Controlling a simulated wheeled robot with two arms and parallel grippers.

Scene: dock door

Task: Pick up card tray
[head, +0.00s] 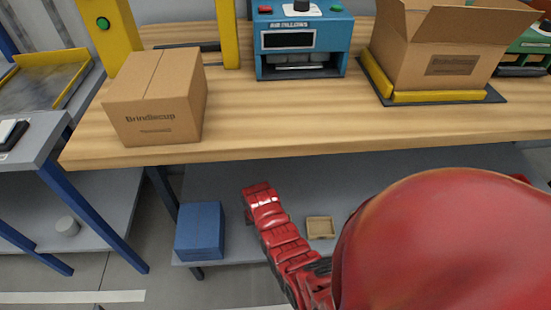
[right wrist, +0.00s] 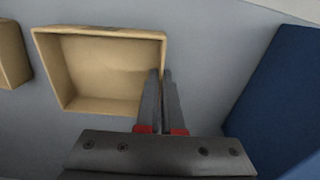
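A small open tan card tray (head: 320,236) is over the grey lower shelf, below the workbench. In the right wrist view the same tray (right wrist: 78,105) lies left of my right gripper (right wrist: 160,72). Its two dark fingers are close together, one inside and one outside the tray's near side wall, with the wall between them. The fingers hide part of that wall. I cannot tell whether the tray touches the shelf. In the head view red arm links cover my right gripper. My left gripper is not in view.
A blue box (head: 200,232) stands left of the tray; it also shows in the right wrist view (right wrist: 285,100). Another tan tray (right wrist: 12,55) is cut off there. The bench (head: 270,115) overhangs the shelf (head: 250,172) and carries a closed carton (head: 155,100).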

